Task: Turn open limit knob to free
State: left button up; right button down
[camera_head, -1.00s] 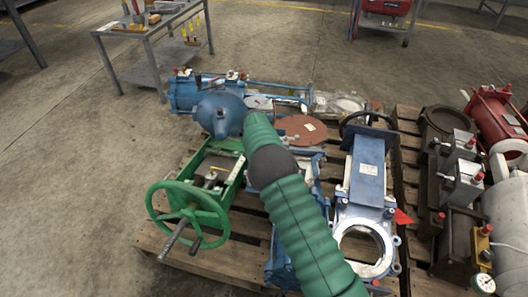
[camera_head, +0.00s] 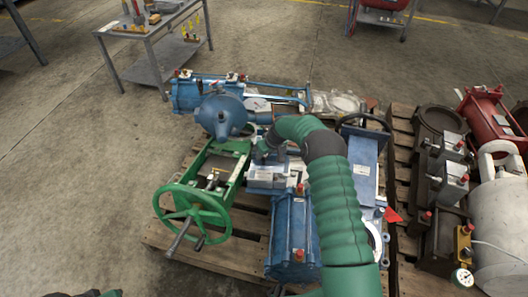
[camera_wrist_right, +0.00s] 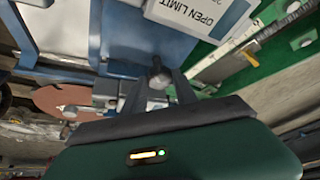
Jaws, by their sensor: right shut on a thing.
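The open limit knob (camera_wrist_right: 158,72) is a small grey knob on a blue panel in the right wrist view. Above it is a pale plate (camera_wrist_right: 205,14) with the words OPEN LIMIT. My right gripper (camera_wrist_right: 160,83) has its two dark fingers on either side of the knob and is shut on it. Which way the knob points is hard to tell. In the head view my right gripper (camera_head: 262,155) is at the blue unit beside the green frame, and its fingers and the knob are too small or hidden there.
The green valve frame with a handwheel (camera_head: 193,212) is left of my right arm. A blue round actuator (camera_head: 221,115) stands behind it. A blue gate valve (camera_head: 364,165) is on the right. A wooden pallet (camera_head: 172,246) bears these, and the floor on the left is clear.

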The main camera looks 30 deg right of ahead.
jog(key=shift+d+f+n+y, duration=0.15)
jog(key=shift+n+y, duration=0.35)
jog(key=shift+n, duration=0.5)
jog(key=n+y+b, duration=0.1)
jog(key=n+b, duration=0.1)
jog(key=shift+d+f+n, duration=0.1)
jog(key=shift+f+n, duration=0.05)
jog(key=shift+n, duration=0.15)
jog(key=n+g+y+b, duration=0.1)
jog(key=n+b, duration=0.1)
jog(key=b, duration=0.1)
jog(key=shift+r+n+b, duration=0.2)
jog(key=shift+n+b, duration=0.5)
jog(key=shift+b, duration=0.05)
jog(key=shift+d, duration=0.1)
jog(key=c, duration=1)
grip_release()
